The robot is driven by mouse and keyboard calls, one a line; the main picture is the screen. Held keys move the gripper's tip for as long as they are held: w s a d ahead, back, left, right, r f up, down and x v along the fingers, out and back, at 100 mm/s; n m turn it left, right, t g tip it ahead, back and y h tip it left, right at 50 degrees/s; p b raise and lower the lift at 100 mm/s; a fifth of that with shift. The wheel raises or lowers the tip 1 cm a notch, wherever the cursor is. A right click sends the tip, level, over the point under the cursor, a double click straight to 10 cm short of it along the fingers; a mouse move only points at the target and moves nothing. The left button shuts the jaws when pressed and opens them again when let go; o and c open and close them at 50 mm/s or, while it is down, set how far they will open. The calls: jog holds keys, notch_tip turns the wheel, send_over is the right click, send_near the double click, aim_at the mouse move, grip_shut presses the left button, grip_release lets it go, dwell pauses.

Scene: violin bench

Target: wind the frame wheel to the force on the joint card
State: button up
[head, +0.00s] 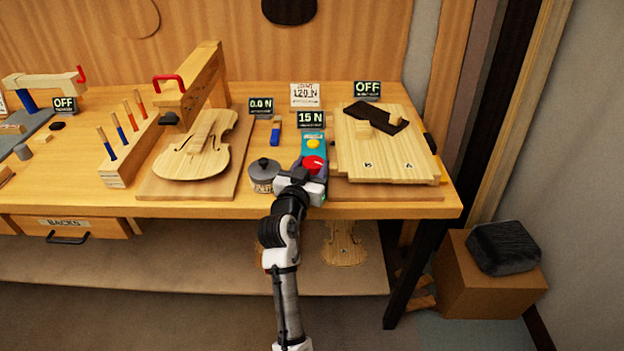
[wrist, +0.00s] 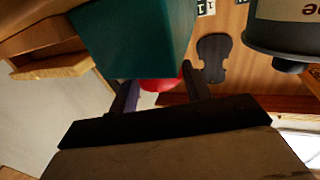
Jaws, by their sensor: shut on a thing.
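The frame wheel (head: 313,164) is red and sits on the near side of a teal frame (head: 319,140) with a yellow button (head: 313,144). The display (head: 311,120) above the frame reads 15 N. The joint card (head: 304,95) behind it seems to read 120 N. My gripper (head: 303,174) is at the wheel and shut on it. In the wrist view the red wheel (wrist: 161,85) shows between the two fingers of my gripper (wrist: 158,90), under the teal body (wrist: 135,35). The fingers partly hide the wheel.
A grey lidded pot (head: 263,173) stands close on the left of my gripper. On the right is a board with pale wood plates (head: 385,150) and a dark piece (head: 376,118). A violin body (head: 198,155) lies farther left. Other displays read 0.0 N (head: 261,106) and OFF (head: 367,89).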

jog(key=shift+w+a+f+m+g+h+b, duration=0.1)
jog(key=shift+a+f+m+g+h+b, duration=0.2)
jog(key=shift+m+h+b, duration=0.5)
jog(key=shift+r+h+b, duration=0.3)
jog(key=shift+b, duration=0.4)
jog(key=shift+d, duration=0.1)
jog(key=o, duration=1)
jog(key=shift+g, duration=0.3)
jog(key=b+v, duration=0.3)
jog(key=v, duration=1.1)
jog(key=shift+f, duration=0.1)
jog(key=shift+w, duration=0.1)
